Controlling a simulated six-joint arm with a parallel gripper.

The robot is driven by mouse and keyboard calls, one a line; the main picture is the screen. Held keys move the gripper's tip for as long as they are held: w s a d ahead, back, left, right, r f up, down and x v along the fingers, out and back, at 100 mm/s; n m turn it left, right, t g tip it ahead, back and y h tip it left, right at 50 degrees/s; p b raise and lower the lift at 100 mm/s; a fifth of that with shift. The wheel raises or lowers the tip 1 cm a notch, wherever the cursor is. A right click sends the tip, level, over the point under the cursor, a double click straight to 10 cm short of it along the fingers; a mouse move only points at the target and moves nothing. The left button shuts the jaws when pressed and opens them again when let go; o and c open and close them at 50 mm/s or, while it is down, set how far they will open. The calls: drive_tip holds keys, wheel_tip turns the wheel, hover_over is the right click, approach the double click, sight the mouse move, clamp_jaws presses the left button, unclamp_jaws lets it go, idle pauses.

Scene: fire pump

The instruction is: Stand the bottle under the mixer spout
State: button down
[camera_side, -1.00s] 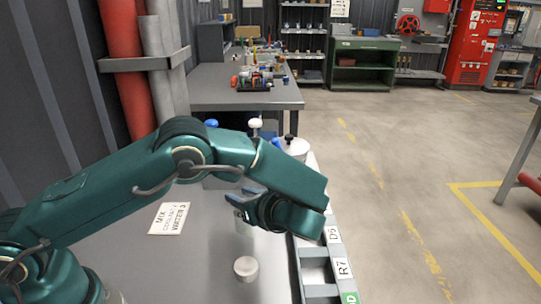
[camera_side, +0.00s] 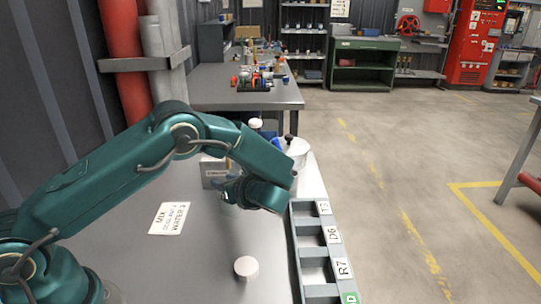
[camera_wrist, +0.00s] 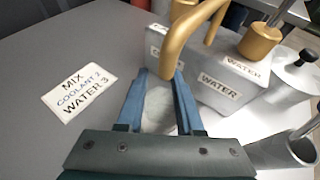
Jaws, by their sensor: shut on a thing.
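My gripper (camera_wrist: 160,98) has its blue fingers on both sides of a pale, translucent bottle (camera_wrist: 158,108) in the wrist view. The grey mixer box (camera_wrist: 215,82) carries a WATER label and a partly hidden label. Its brass spout (camera_wrist: 190,38) arches down, its end beside and just above the bottle in the picture; I cannot tell if they line up. In the side view my gripper (camera_side: 232,190) is in front of the mixer box (camera_side: 213,170), and the bottle is hidden there.
A sign (camera_side: 169,218) reading MIX, COOLANT 2, WATER 3 lies on the bench. A white round piece (camera_side: 246,267) stands on the bench nearer the camera. A labelled rack (camera_side: 318,250) runs along the right edge. A lidded white pot (camera_side: 294,152) stands behind it.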

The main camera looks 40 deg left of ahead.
drive_tip(key=shift+f, duration=0.15)
drive_tip(key=c, duration=0.5)
unclamp_jaws()
drive_tip(key=shift+c, duration=0.2)
drive_tip(key=shift+r, duration=0.2)
drive_tip(key=v, duration=1.2)
drive_tip(key=s+a+r+n+g+h, duration=0.25)
drive_tip(key=s+r+n+h, duration=0.25)
drive_tip(key=s+n+h, duration=0.25)
drive_tip(key=s+d+n+t+h, duration=0.2)
drive_tip(key=s+n, duration=0.3)
drive_tip(key=n, duration=0.1)
drive_tip(key=s+d+r+n+t+h, duration=0.1)
drive_tip(key=s+d+n+t+h, duration=0.1)
drive_tip(key=s+n, duration=0.3)
drive_tip(key=shift+s+r+n+t+h, duration=0.15)
drive_tip(key=shift+r+n+t+h, duration=0.15)
drive_tip(key=shift+n+t+h, duration=0.5)
